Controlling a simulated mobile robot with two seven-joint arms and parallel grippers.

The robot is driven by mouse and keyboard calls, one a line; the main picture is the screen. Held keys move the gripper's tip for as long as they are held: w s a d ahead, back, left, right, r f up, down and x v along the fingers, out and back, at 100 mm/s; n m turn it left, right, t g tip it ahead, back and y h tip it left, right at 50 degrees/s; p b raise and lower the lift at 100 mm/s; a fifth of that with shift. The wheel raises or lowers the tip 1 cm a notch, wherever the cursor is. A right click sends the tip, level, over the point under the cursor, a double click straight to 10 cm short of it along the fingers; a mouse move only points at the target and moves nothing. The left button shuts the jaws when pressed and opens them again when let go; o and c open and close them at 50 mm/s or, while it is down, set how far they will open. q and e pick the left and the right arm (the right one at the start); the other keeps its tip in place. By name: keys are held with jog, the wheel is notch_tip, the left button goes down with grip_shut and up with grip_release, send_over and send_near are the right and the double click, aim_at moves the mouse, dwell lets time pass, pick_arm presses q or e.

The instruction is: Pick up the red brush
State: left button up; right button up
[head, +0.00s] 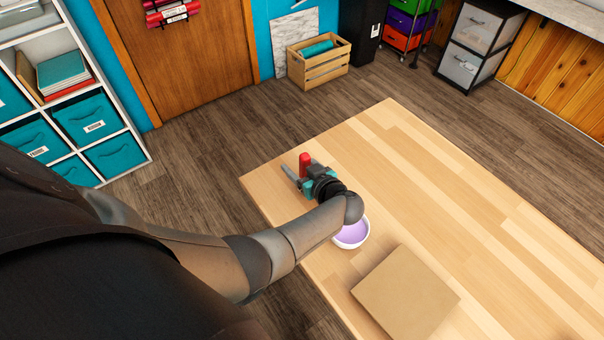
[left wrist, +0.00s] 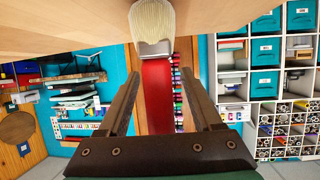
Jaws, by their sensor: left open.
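The red brush (left wrist: 157,95) stands upright on its pale bristles on the table (head: 440,190). In the left wrist view, which is upside down, its bristles are at the top and its red handle runs down between my fingers. In the head view its red handle (head: 305,161) rises beside the fingertips. My left gripper (head: 298,176) is open and low over the table, with a finger on each side of the handle in the wrist view. Gaps show on both sides; whether the handle is fully between the fingers I cannot tell. My right gripper is not in view.
A white bowl with purple contents (head: 352,233) sits under my left forearm, partly hidden. A flat brown board or box (head: 406,295) lies at the table's front. The table's right side is clear. A wooden crate (head: 318,65) stands on the floor beyond.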

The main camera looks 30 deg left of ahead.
pick_arm(q)
jog(key=c, duration=0.6)
grip_shut()
notch_tip(320, 180, up, 20)
jog(key=p, duration=0.8)
jog(key=shift+p, duration=0.4)
